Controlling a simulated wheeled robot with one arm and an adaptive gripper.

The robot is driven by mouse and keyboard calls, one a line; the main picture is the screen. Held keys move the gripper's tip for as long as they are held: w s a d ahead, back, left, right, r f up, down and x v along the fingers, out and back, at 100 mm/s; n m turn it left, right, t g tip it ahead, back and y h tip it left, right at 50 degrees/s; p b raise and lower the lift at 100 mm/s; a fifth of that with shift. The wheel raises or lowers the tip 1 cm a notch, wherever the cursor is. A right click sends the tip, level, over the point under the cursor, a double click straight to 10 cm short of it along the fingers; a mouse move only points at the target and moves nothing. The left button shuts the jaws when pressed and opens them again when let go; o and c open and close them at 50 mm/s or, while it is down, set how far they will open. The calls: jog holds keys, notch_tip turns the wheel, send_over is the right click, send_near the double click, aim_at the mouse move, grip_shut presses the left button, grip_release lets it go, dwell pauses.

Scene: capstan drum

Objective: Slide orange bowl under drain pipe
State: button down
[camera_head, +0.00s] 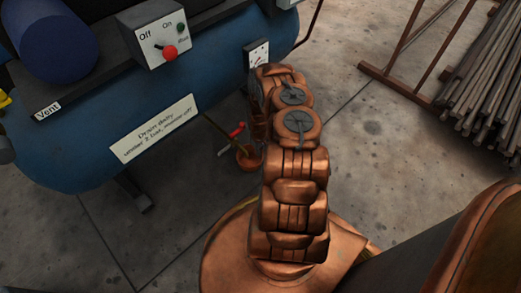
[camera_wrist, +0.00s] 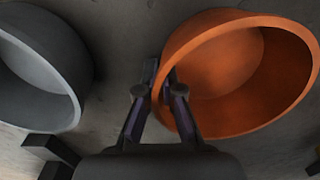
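The orange bowl (camera_wrist: 239,75) fills the right of the wrist view, its open side facing the camera. My gripper (camera_wrist: 160,75) is at its left wall, with one finger on each side of the rim and the tips close together on it. In the head view a small orange-brown bowl shape (camera_head: 250,159) stands on the floor beside my arm, partly hidden by it. A thin dark pipe (camera_head: 222,133) slants down from under the blue tank, and its lower end appears over that shape. My gripper is hidden behind my arm there.
A grey bowl (camera_wrist: 40,65) lies left of my gripper in the wrist view. The blue tank (camera_head: 85,140) with its drain sign (camera_head: 155,128) overhangs the floor. A red handle (camera_head: 231,138) is near the pipe. A rack of metal rods (camera_head: 485,85) stands at upper right.

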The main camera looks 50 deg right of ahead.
aim_at(257, 161)
jog(key=shift+s+a+p, duration=0.1)
jog(key=shift+s+a, duration=0.15)
jog(key=shift+a, duration=0.35)
jog(key=shift+s+a+p, duration=0.1)
jog(key=shift+s+a, duration=0.15)
jog(key=shift+a, duration=0.35)
jog(key=shift+s+a+p, duration=0.1)
jog(key=shift+s+a, duration=0.15)
jog(key=shift+a, duration=0.35)
jog(key=c, duration=1.2)
grip_release()
jog(key=shift+d, duration=0.1)
jog(key=shift+c, duration=0.2)
notch_tip(257, 161, up, 12)
